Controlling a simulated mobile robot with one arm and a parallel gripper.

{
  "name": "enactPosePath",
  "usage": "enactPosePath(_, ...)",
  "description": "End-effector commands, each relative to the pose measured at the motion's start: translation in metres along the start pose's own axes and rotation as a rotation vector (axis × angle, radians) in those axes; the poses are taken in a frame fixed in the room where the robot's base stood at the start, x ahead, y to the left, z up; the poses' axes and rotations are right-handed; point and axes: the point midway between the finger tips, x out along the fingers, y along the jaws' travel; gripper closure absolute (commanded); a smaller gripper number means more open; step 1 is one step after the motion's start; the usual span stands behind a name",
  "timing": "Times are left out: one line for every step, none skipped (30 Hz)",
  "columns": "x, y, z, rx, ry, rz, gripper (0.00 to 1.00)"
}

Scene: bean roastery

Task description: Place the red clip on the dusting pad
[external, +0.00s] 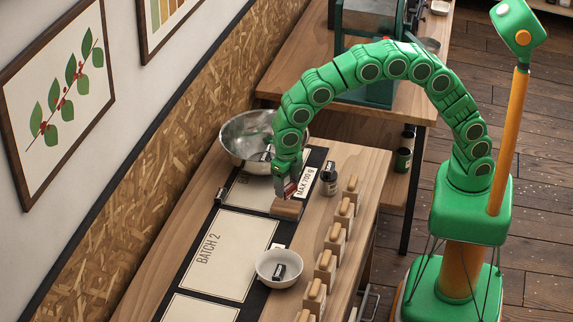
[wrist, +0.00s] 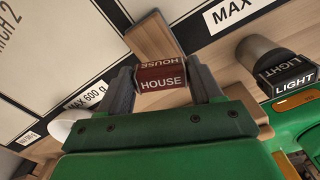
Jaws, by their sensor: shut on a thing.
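My gripper (external: 288,189) is shut on the red clip (wrist: 162,79), which reads "HOUSE" in the wrist view. The clip sits between the two grey fingers (wrist: 162,88) and also shows as a small red patch in the external view (external: 291,186). Just below the clip is a plain wooden block (external: 287,208), also in the wrist view (wrist: 153,38), on the batch mat. I cannot tell whether clip and block touch. I cannot identify a dusting pad for certain; no label on the block is visible.
A dark jar (external: 329,184) with a "LIGHT" clip (wrist: 287,76) stands right of my gripper. A metal bowl (external: 238,140) is behind left, and a white bowl (external: 263,276) with a black clip is in front. Several wooden-handled blocks (external: 325,262) line the right edge. The "BATCH 2" card (external: 228,256) is bare.

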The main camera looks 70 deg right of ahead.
Motion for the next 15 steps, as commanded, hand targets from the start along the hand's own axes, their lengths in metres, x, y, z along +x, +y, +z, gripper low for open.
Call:
enactPosePath(0.001,0.001,0.001,0.000,0.000,0.000,0.68)
enactPosePath(0.002,0.001,0.001,0.000,0.000,0.000,0.68)
enactPosePath(0.003,0.002,0.001,0.000,0.000,0.000,0.68)
enactPosePath(0.003,0.002,0.002,0.000,0.000,0.000,0.68)
enactPosePath(0.004,0.003,0.002,0.000,0.000,0.000,0.68)
enactPosePath(0.006,0.004,0.003,0.000,0.000,0.000,0.68)
enactPosePath(0.008,0.005,0.004,0.000,0.000,0.000,0.68)
enactPosePath(0.010,0.006,0.005,0.000,0.000,0.000,0.68)
enactPosePath(0.016,0.005,0.005,0.000,0.000,0.000,0.68)
enactPosePath(0.020,0.005,0.005,0.000,0.000,0.000,0.68)
enactPosePath(0.024,0.005,0.005,0.000,0.000,0.001,0.68)
enactPosePath(0.029,0.005,0.005,0.000,0.000,0.001,0.68)
enactPosePath(0.032,0.005,0.004,0.000,0.000,0.001,0.68)
enactPosePath(0.035,0.006,0.004,0.000,0.000,0.001,0.68)
enactPosePath(0.037,0.006,0.004,0.000,0.000,0.001,0.68)
